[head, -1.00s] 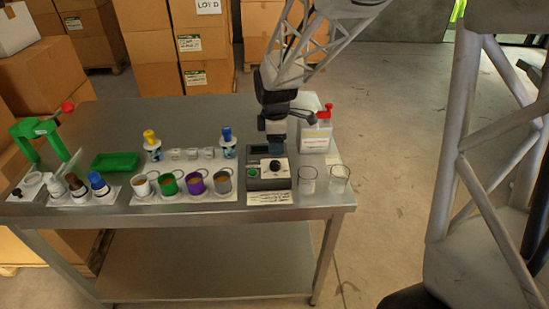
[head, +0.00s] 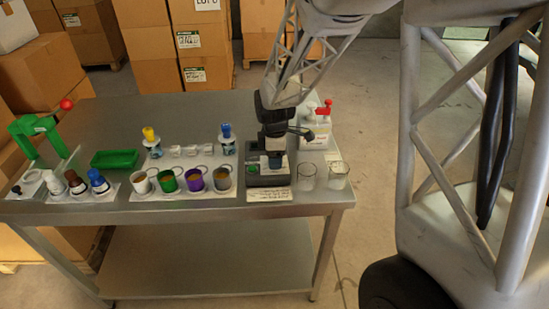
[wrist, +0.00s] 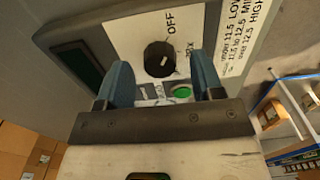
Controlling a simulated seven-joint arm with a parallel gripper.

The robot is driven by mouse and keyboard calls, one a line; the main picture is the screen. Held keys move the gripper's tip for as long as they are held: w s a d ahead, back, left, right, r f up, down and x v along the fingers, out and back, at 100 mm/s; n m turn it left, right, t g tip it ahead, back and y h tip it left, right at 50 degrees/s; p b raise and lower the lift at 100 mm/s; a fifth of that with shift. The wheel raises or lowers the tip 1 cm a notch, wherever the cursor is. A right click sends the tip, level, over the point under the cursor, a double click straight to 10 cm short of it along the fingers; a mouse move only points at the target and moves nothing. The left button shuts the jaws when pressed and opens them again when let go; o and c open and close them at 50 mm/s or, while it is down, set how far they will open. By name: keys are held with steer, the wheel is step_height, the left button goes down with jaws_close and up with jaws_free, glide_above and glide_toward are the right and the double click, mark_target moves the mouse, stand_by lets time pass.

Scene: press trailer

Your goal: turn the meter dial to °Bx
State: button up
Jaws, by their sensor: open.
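The meter (head: 268,181) is a grey box near the front right of the steel table, and it also shows in the wrist view (wrist: 88,22). Its dial (wrist: 158,59) is a round black knob with a short white mark, on a white panel. "OFF" is printed at its upper right and "Bx" to its right, partly behind a finger. I cannot tell clearly which label the mark points at. My gripper (wrist: 160,72) is open, its blue fingers on either side of the dial and apart from it. In the head view my gripper (head: 275,160) hides the dial.
A green button (wrist: 181,92) sits beside the dial, between the fingers. A dark screen (wrist: 76,60) is on the meter's other side. Clear glasses (head: 308,178) stand right of the meter, and colored cups (head: 195,180) stand left. A red-topped white container (head: 314,130) stands behind.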

steer(key=shift+f, duration=0.5)
steer(key=shift+c, duration=0.2)
steer(key=c, duration=0.9)
steer(key=shift+m, duration=0.4)
steer(key=m, duration=1.1)
steer(key=shift+r, duration=0.1)
